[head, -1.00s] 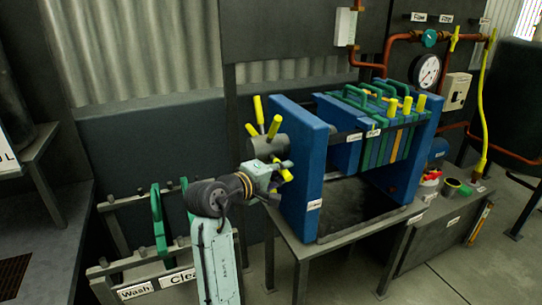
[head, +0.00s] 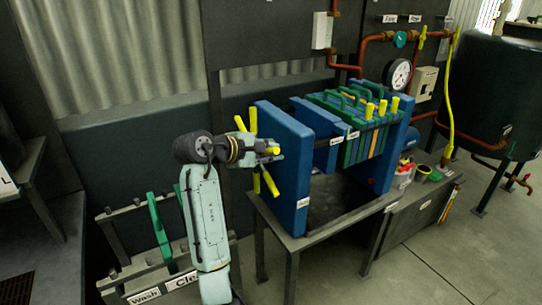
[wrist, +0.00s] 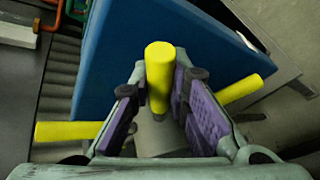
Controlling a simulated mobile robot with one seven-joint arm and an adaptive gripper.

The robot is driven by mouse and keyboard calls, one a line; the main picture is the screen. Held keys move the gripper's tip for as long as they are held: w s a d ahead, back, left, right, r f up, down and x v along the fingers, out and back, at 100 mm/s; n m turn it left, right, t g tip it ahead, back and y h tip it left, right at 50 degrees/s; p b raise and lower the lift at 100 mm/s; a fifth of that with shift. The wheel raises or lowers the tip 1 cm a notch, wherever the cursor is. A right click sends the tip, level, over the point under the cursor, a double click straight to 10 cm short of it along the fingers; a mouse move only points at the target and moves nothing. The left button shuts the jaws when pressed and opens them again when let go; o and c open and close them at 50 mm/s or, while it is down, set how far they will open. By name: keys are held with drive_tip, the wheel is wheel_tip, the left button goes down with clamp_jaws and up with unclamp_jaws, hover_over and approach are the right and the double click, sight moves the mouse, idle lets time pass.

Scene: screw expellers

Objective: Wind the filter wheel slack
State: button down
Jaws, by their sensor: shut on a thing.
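The filter wheel has a grey hub and yellow spokes (head: 270,184). It sits on the left face of the blue end plate (head: 287,170) of the filter press. My gripper (head: 270,150) is at the wheel and covers its hub in the head view. In the wrist view my gripper (wrist: 158,98) has its purple-padded fingers on either side of one upright yellow spoke (wrist: 159,62) and is shut on it. Other spokes stick out left (wrist: 68,131) and right (wrist: 240,88), outside the fingers. The grey hub (wrist: 160,135) shows partly below the held spoke.
The press carries green and blue plates (head: 345,110) with yellow handles on the right. A labelled rack (head: 165,270) with green plates stands below my arm. A pressure gauge (head: 398,74) and copper pipes are behind. A dark tank (head: 500,85) stands far right. Open floor lies front right.

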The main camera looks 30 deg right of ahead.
drive_tip(key=shift+w+r, duration=0.15)
drive_tip(key=shift+r, duration=0.05)
drive_tip(key=c, duration=1.5)
unclamp_jaws()
drive_tip(key=shift+f, duration=0.1)
drive_tip(key=v, duration=1.2)
